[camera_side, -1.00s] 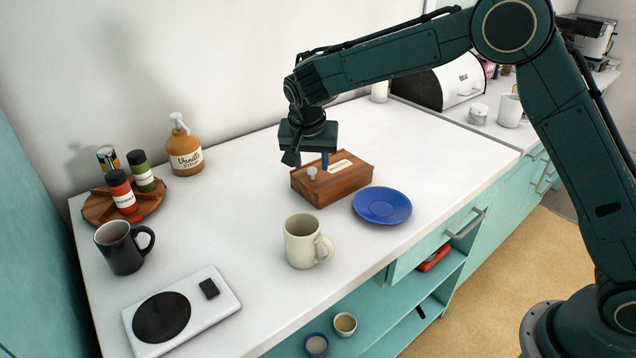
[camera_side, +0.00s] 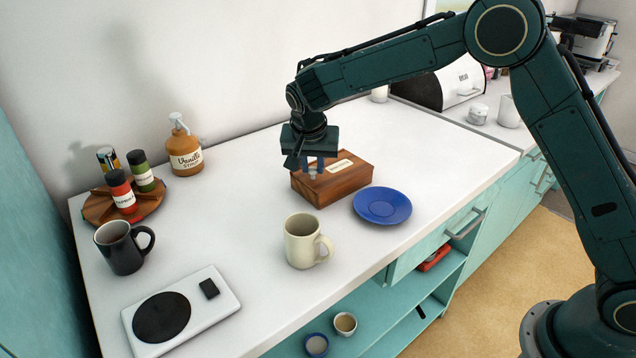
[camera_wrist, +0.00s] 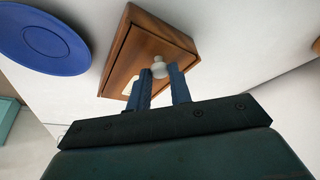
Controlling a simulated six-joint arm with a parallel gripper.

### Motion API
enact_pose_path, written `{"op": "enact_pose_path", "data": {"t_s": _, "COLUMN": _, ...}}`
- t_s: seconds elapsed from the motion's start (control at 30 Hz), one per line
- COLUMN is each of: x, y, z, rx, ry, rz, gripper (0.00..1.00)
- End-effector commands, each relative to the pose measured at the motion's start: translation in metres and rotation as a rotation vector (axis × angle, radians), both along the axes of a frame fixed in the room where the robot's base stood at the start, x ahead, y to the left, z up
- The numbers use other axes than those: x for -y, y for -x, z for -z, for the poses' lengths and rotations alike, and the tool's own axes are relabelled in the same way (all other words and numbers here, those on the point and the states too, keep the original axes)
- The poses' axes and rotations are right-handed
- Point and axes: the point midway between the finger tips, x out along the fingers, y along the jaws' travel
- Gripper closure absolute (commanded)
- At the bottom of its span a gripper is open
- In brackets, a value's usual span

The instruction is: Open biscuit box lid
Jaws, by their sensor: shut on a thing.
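The wooden biscuit box (camera_side: 340,183) stands on the white counter with its lid down and a pale label on top. It also shows in the wrist view (camera_wrist: 125,50). A small whitish knob (camera_side: 312,174) sits on the lid. In the wrist view the knob (camera_wrist: 159,67) is between the blue fingertips. My gripper (camera_side: 313,168) points down over the near left part of the lid and is shut on the knob; it also shows in the wrist view (camera_wrist: 160,84). The fingers partly hide the knob in the side view.
A blue saucer (camera_side: 382,206) lies close to the right of the box. A cream mug (camera_side: 305,243) stands in front. A black mug (camera_side: 122,248), a round spice tray (camera_side: 97,212) and a syrup bottle (camera_side: 184,152) are at the left. The counter left of the box is clear.

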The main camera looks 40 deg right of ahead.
Motion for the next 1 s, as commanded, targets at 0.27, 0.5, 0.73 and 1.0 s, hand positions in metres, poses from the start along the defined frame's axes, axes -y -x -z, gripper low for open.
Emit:
{"op": "enact_pose_path", "data": {"t_s": 0.27, "x": 0.044, "y": 0.000, "z": 0.000, "rx": 0.000, "ry": 0.000, "rz": 0.005, "gripper": 1.00}}
{"op": "enact_pose_path", "data": {"t_s": 0.5, "x": 0.092, "y": 0.000, "z": 0.000, "rx": -0.001, "ry": -0.001, "rz": 0.005, "gripper": 1.00}}
{"op": "enact_pose_path", "data": {"t_s": 0.73, "x": 0.125, "y": 0.000, "z": 0.000, "rx": 0.002, "ry": 0.000, "rz": 0.001, "gripper": 1.00}}
{"op": "enact_pose_path", "data": {"t_s": 1.0, "x": 0.129, "y": 0.000, "z": -0.001, "rx": 0.001, "ry": 0.000, "rz": 0.000, "gripper": 1.00}}
